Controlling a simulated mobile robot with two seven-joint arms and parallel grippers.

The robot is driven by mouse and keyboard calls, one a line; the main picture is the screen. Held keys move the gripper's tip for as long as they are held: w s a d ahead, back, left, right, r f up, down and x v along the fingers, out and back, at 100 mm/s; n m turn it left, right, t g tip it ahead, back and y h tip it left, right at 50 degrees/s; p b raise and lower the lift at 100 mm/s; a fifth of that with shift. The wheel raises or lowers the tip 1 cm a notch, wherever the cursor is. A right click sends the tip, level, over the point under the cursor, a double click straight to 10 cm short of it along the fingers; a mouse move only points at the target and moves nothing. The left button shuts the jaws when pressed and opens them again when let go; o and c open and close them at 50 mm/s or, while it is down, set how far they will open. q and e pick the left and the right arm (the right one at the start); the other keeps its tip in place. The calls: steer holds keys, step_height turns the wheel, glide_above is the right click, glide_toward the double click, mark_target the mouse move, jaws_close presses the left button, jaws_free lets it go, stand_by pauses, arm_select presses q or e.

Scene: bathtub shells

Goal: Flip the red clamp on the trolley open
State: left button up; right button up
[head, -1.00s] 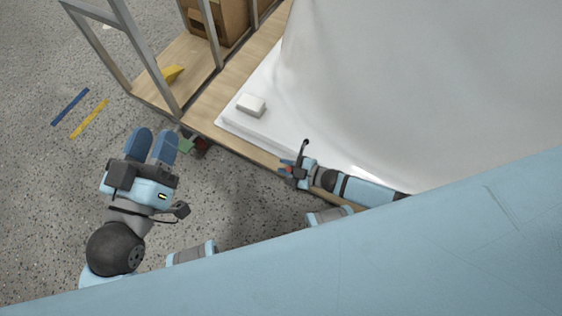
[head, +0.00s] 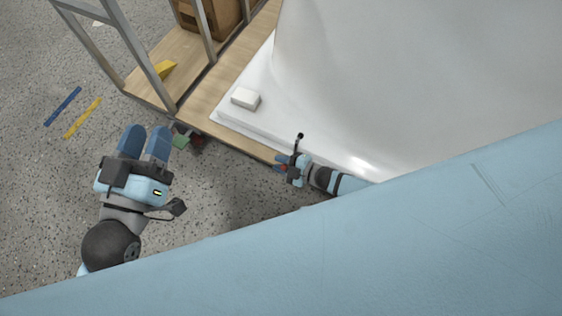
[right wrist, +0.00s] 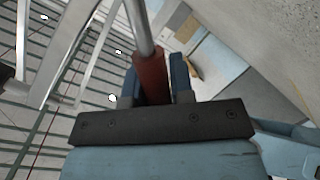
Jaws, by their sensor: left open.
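The red clamp's handle (right wrist: 150,78), on a metal rod, lies between the blue fingers of my right gripper (right wrist: 158,78) in the right wrist view. The fingers sit close on both sides and appear shut on it. In the head view my right gripper (head: 281,164) is at the near edge of the trolley (head: 222,92), with a small bit of red between its fingers. My left gripper (head: 144,141) is open and empty over the floor, left of the trolley corner. My light-blue body hides the lower right.
A white shell (head: 400,75) fills the trolley's right part, with a white block (head: 245,98) on its flange. A green piece (head: 181,141) and a dark red piece (head: 197,142) sit at the trolley corner. Grey posts (head: 138,50) rise at left. Speckled floor is free around floor tape strips.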

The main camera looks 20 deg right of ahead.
arm_select(q)
steer(key=shift+f, duration=0.1)
arm_select(e)
steer(key=o, duration=0.4)
steer(key=shift+a, duration=0.1)
arm_select(q)
steer(key=shift+a+r+y+p, duration=0.3)
steer(key=shift+a+y+p, duration=0.45)
steer(key=shift+p, duration=1.25)
arm_select(e)
steer(key=shift+v, duration=6.95)
arm_select(q)
steer(key=shift+d, duration=0.2)
